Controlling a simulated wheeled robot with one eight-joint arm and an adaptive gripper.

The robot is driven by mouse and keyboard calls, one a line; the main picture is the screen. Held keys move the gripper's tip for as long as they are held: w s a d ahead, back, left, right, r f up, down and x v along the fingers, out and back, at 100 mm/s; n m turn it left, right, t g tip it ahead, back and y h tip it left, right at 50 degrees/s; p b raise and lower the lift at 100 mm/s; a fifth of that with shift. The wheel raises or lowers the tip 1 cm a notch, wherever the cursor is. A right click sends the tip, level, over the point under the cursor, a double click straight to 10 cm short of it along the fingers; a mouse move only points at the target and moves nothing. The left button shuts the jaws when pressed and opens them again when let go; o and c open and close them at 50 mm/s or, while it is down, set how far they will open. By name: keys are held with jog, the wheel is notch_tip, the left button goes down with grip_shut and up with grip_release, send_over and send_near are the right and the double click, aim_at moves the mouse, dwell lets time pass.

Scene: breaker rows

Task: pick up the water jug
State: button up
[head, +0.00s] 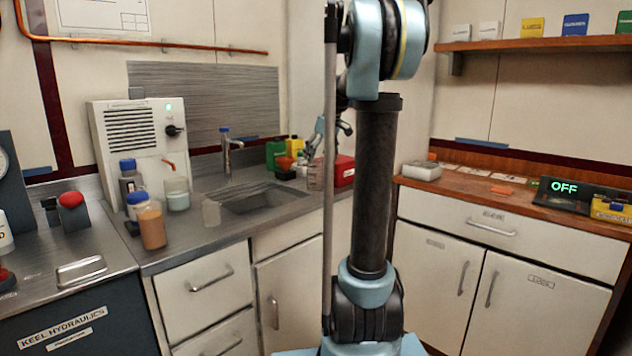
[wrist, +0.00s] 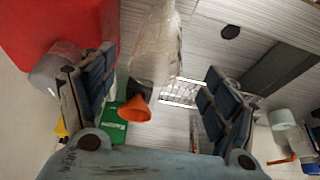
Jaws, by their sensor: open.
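A clear, see-through vessel, which looks like the water jug (head: 315,176), stands on the counter right of the sink, close to the red box. In the wrist view a clear vessel (wrist: 155,45) shows at the top, in the gap between my fingers but beyond the fingertip line. My gripper (head: 320,143) is above the counter there, partly hidden by my arm. In the wrist view my gripper (wrist: 158,95) is open, with nothing held. A grey translucent round object (wrist: 58,68) is partly hidden behind the left finger; I cannot tell what it is.
A white dispenser (head: 135,140), bottles and a brown-filled jar (head: 152,226) stand farther left.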

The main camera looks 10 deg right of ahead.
aim_at(315, 166)
jog(key=x, duration=0.5)
jog(key=shift+w+f, duration=0.1)
jog(key=shift+f, duration=0.2)
jog(key=shift+d+x, duration=0.15)
jog(key=shift+x, duration=1.2)
jog(key=shift+d+x, duration=0.15)
jog(key=shift+x, duration=1.25)
jog(key=c, duration=1)
